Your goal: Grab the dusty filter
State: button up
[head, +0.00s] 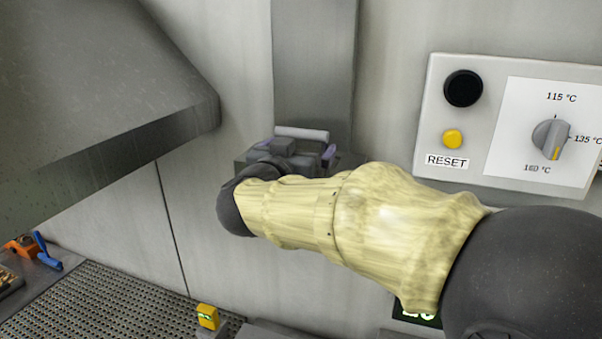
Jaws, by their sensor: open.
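A grey duct (314,60) runs down the wall in the middle of the head view. At its lower end is a dark grey block (350,158), mostly hidden behind my arm, with a pale bar-shaped handle (302,133) in front. This looks like the filter's housing or the filter itself; I cannot tell which, and no dust can be made out. My gripper (296,148) is at this block, its two lavender-tipped fingers spread apart to the left and right of the handle area. It is open. Whether the fingers touch the handle cannot be seen.
A control panel (440,110) with a black knob, a yellow reset button and a temperature dial is on the wall at right. A large grey hood (95,90) juts in at upper left. Below are a perforated surface (100,305), a yellow device (207,316) and an orange-and-blue tool (45,250).

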jog(key=shift+c, duration=0.4)
jog(key=c, duration=1)
jog(key=shift+r, duration=0.1)
jog(key=shift+c, duration=0.2)
notch_tip(320, 180, up, 18)
jog(key=p, duration=0.1)
